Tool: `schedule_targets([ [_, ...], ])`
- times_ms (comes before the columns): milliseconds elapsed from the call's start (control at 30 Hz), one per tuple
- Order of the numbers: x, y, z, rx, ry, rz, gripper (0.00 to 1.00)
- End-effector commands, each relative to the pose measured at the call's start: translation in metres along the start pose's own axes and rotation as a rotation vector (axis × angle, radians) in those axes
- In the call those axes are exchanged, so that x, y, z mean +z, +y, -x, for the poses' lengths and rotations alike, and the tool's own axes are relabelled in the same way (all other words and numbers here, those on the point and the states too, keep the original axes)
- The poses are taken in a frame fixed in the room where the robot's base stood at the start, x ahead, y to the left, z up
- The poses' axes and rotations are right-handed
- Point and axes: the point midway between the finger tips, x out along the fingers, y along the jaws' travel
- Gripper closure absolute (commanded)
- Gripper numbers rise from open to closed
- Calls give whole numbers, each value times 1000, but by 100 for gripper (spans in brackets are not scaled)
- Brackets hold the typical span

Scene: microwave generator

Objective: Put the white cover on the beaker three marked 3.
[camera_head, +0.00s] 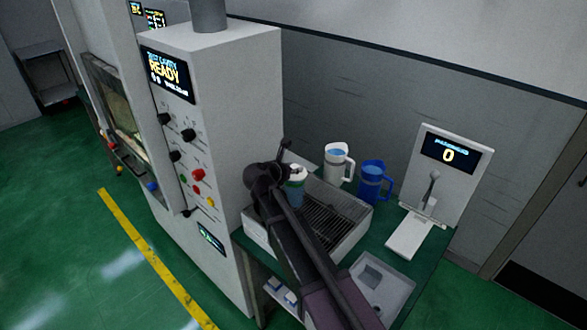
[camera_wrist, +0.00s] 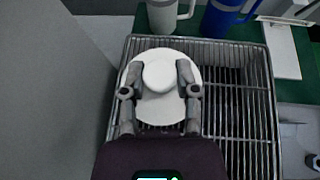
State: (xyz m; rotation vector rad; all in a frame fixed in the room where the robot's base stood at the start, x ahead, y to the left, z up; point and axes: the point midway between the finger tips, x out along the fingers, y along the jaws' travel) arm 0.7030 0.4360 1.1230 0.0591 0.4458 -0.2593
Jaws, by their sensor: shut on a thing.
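The white cover (camera_wrist: 158,105) is a round disc with a raised knob (camera_wrist: 159,76). My gripper (camera_wrist: 159,82) has its fingers on both sides of the knob and is shut on it. In the head view, a small part of the white cover (camera_head: 299,170) shows beside my gripper (camera_head: 288,172). Just under it is a bluish vessel (camera_head: 296,192), which looks like a beaker, partly hidden by my arm. No mark 3 can be read. Whether the cover touches the vessel cannot be told. In the wrist view the cover hides what lies beneath.
A wire rack tray (camera_head: 352,226) lies under the gripper on the green bench. A white jug (camera_head: 338,163) and a blue jug (camera_head: 372,182) stand behind it. A scale reading 0 (camera_head: 436,190) is at right. The tall grey READY cabinet (camera_head: 225,110) stands close at left.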

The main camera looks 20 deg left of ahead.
Motion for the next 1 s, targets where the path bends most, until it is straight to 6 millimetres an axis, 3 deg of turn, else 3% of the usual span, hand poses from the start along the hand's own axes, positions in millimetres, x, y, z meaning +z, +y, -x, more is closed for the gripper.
schedule_targets([
  [1000,-6,1,-2,2,0,1,100],
])
